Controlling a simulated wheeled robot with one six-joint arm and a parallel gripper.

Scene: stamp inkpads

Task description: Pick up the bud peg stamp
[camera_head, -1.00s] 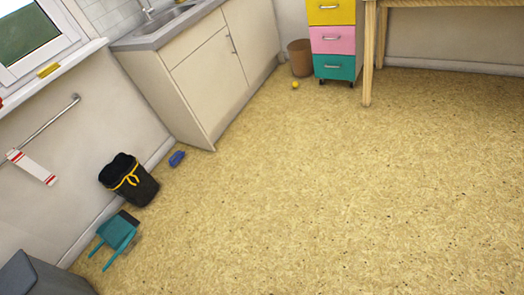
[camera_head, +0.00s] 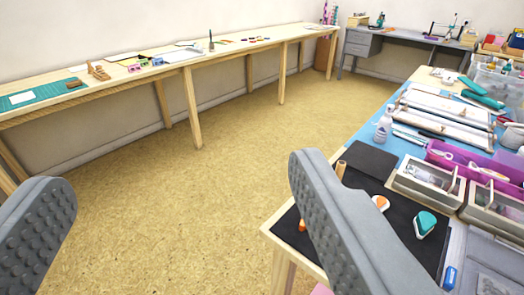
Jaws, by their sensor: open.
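I cannot pick out the bud peg stamp for certain. A small wooden peg-like piece (camera_head: 341,168) stands near a dark pad on the right-hand table, just behind my right finger. A small orange piece (camera_head: 302,226) shows on the black mat (camera_head: 290,232) to the left of that finger. The right finger hides part of the mat and whatever lies behind it.
The right-hand table also holds an orange-and-white item (camera_head: 381,203), a teal-and-white item (camera_head: 425,222), grey trays (camera_head: 428,186), a purple bin (camera_head: 470,160) and a white bottle (camera_head: 383,125). A long wooden table (camera_head: 180,56) lines the wall. The floor (camera_head: 200,220) between is clear.

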